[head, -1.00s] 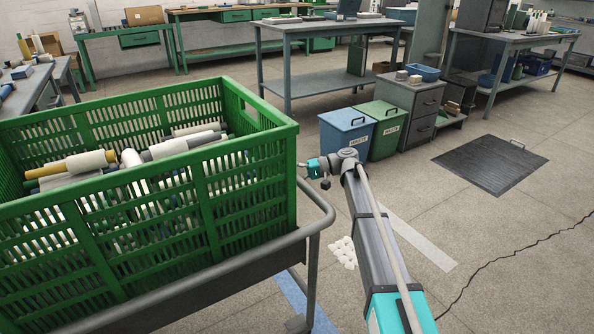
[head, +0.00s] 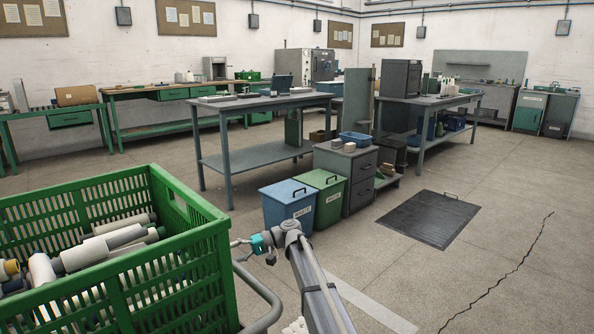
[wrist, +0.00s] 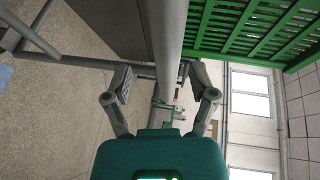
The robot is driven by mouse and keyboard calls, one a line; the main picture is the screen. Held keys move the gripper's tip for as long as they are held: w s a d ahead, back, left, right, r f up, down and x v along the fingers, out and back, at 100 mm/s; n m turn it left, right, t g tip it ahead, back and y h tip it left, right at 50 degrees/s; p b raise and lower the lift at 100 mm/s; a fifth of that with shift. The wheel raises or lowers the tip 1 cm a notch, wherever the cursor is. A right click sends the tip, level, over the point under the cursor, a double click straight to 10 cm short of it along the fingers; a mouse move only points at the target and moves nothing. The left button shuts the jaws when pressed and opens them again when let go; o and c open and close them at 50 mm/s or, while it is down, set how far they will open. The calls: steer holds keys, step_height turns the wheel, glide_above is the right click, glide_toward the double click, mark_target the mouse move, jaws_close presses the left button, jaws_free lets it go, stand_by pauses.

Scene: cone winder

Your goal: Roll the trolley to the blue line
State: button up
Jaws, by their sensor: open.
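The trolley carries a green slatted crate (head: 190,262) filled with cones and tubes, at the lower left of the head view. Its grey handle rail (head: 270,303) curves out at the crate's right end; most of the trolley is cut off. My gripper (head: 240,243) is beside the crate's right end, near the rail. In the wrist view my gripper (wrist: 163,82) is open, with a finger on each side of a grey tube (wrist: 165,45) of the trolley; I cannot tell if they touch it. A small blue patch (wrist: 5,74) on the floor at the wrist view's left edge may be the blue line.
Blue (head: 288,207) and green (head: 322,196) waste bins stand just beyond my gripper, beside a grey drawer cabinet (head: 347,178). A dark floor mat (head: 430,218) lies to the right. A pale strip (head: 375,306) and a crack (head: 510,266) mark the otherwise open floor.

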steer(key=s+d+f+m+t+h+p, duration=0.25)
steer(key=s+d+h, duration=0.25)
steer(key=s+d, duration=0.5)
steer(key=s+d+f+m+t+h+p, duration=0.1)
steer(key=s+d+f+h+p, duration=0.15)
steer(key=s+d+h, duration=0.75)
steer(key=s+d+f+m+t+p, duration=0.25)
steer(key=s+d, duration=0.25)
steer(key=d, duration=1.1)
step_height(320, 180, up, 37)
steer(key=n+p, duration=0.1)
steer(key=p, duration=3.6)
steer(key=shift+r+g+p, duration=0.2)
steer(key=shift+g+p, duration=0.1)
steer(key=shift+w, duration=0.1)
steer(key=shift+c, duration=0.3)
steer(key=shift+c, duration=0.9)
